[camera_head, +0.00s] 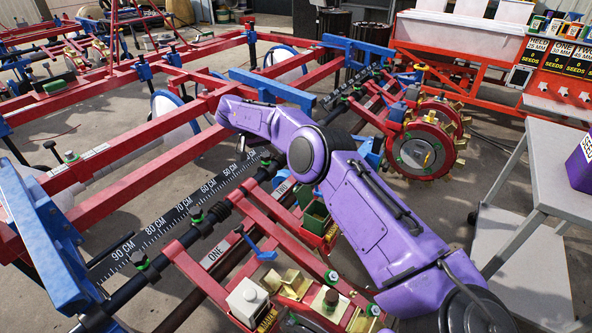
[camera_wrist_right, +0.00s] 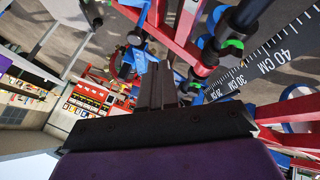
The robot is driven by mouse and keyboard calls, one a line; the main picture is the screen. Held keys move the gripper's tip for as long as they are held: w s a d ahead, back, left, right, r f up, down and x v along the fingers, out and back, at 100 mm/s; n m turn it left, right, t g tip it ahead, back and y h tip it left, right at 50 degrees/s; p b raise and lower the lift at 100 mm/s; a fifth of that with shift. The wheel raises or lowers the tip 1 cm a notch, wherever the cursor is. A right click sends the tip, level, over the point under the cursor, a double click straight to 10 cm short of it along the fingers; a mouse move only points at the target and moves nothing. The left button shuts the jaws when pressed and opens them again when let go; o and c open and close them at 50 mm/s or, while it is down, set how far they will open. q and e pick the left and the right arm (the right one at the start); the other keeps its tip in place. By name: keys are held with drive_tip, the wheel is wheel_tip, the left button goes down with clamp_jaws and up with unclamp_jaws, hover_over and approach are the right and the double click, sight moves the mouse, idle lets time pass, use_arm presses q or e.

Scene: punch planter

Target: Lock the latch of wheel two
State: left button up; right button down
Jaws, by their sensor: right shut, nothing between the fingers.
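Blue parts (camera_head: 369,152) show between my arm and this wheel; I cannot tell whether one is the latch of wheel two. My right gripper (camera_wrist_right: 160,72) is shut and empty in the wrist view, its dark fingers pointing at blue and red planter parts. Its fingertips cannot be made out in the head view. I cannot tell whether it touches anything. My left gripper is not in view.
The red planter frame (camera_head: 150,140) and the black centimetre ruler (camera_head: 155,228) run across the left. A row unit labelled ONE (camera_head: 215,252) has a blue lever (camera_head: 262,250). A grey table (camera_head: 563,165) stands right, and a red seed station (camera_head: 560,75) at the back right.

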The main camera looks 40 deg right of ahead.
drive_tip(key=s+d+r+b+x, duration=0.1)
drive_tip(key=s+b+x, duration=0.1)
drive_tip(key=x, duration=1)
drive_tip(key=shift+d+f, duration=0.2)
drive_tip(key=shift+d, duration=0.1)
